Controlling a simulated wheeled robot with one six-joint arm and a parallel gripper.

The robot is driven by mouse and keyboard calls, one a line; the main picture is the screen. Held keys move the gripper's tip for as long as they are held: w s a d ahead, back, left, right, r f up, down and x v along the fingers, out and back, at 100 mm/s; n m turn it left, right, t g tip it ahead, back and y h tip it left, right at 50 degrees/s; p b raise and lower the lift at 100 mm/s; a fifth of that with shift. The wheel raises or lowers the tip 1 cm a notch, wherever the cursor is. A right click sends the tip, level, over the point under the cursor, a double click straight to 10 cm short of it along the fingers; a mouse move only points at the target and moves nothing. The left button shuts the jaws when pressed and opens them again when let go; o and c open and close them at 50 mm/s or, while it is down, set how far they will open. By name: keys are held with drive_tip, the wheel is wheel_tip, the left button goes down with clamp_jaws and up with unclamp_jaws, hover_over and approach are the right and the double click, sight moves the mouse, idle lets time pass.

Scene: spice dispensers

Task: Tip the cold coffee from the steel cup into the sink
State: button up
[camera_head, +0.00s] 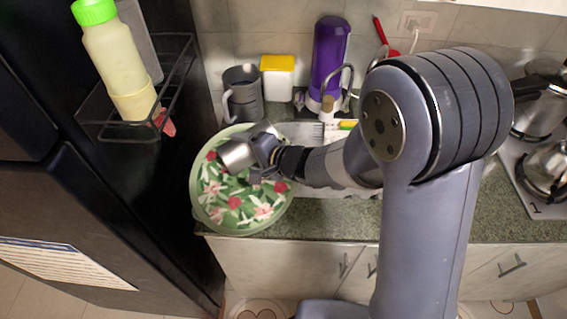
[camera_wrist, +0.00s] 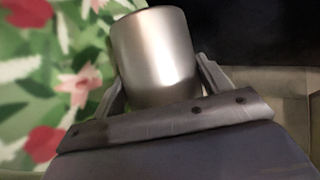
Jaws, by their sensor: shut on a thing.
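The steel cup (camera_head: 237,154) is above the floral-patterned round tray (camera_head: 215,215) at the left end of the counter. My gripper (camera_head: 258,152) is shut on the cup, holding it from its right side in the head view. In the wrist view the cup (camera_wrist: 155,55) stands between both fingers of my gripper (camera_wrist: 158,85). The cup's inside and any coffee in it are hidden. The sink (camera_head: 335,190) is to the right of the cup, mostly covered by my arm.
A grey mug (camera_head: 245,98), a yellow-lidded white container (camera_head: 278,78) and a purple dispenser (camera_head: 328,55) stand along the back wall. A dark fridge with a wire rack (camera_head: 175,90) is close on the left. A stove with pots (camera_head: 545,165) is at the right.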

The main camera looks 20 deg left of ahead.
drive_tip(key=shift+w+d+p, duration=0.2)
drive_tip(key=shift+p, duration=0.25)
drive_tip(key=shift+w+d+f+m+g+y+p, duration=0.2)
drive_tip(key=shift+w+d+m+g+y+p, duration=0.2)
drive_tip(key=shift+m+y+p, duration=0.75)
idle(1.2)
drive_tip(key=shift+a+n+h, duration=0.1)
drive_tip(key=shift+n+h, duration=0.15)
drive_tip(key=shift+h, duration=0.1)
